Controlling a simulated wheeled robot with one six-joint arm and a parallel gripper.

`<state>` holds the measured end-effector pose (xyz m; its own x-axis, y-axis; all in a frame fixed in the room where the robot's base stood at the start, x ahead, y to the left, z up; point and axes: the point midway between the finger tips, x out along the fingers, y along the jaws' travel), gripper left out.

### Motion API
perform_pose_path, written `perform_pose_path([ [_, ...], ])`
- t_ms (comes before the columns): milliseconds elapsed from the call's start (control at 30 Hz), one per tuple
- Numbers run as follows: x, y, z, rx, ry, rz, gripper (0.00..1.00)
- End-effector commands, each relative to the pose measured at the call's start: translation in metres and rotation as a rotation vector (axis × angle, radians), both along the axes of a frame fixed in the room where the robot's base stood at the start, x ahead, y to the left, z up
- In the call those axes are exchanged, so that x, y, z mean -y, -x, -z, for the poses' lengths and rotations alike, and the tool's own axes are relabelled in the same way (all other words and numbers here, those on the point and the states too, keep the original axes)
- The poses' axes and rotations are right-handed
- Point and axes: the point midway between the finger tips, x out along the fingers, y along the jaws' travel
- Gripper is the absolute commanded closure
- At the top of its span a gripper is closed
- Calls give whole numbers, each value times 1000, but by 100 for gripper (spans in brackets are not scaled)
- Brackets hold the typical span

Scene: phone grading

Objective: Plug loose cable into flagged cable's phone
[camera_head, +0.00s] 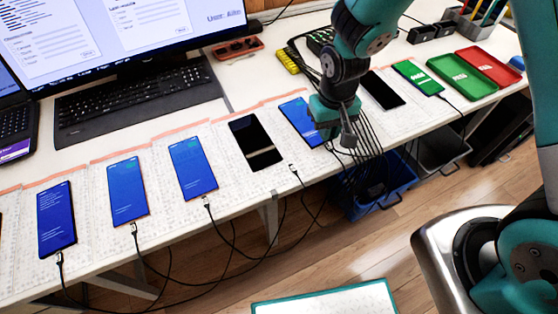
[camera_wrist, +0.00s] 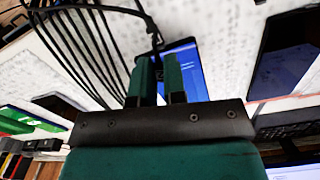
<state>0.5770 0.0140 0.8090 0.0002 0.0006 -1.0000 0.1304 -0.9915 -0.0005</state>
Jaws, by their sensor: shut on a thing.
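My gripper (camera_head: 347,138) is at the table's front edge, beside the lower end of a blue-screen phone (camera_head: 298,118). In the wrist view my gripper (camera_wrist: 160,82) has its fingers close together, with a black cable (camera_wrist: 153,32) running to them; the held end is hidden. That phone (camera_wrist: 184,58) shows behind the fingers. A black-screen phone (camera_head: 255,142) lies to its left, with a cable plug (camera_head: 294,170) apart from it near the table edge. Three blue-screen phones (camera_head: 193,167) (camera_head: 127,190) (camera_head: 57,220) have plugs at their lower ends. I cannot make out a flag on any cable.
Several black cables (camera_head: 372,135) hang beside my gripper above a blue crate (camera_head: 402,172). Another dark phone (camera_head: 382,90), a green-screen phone (camera_head: 416,77), a green tray (camera_head: 462,91) and a red tray (camera_head: 489,66) lie right. A keyboard (camera_head: 130,100) and monitor stand behind.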

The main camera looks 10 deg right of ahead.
Motion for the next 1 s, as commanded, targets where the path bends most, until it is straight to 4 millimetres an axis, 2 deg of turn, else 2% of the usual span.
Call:
perform_pose_path([
  [33, -20, 10, -4, -4, 2, -33, 100],
  [200, -73, 41, -2, -3, 1, -101, 100],
  [400, -111, 74, 0, -3, 2, -156, 100],
  [633, -125, 89, 3, -2, 1, -175, 100],
  [1000, -128, 81, 20, -1, 0, -175, 100],
])
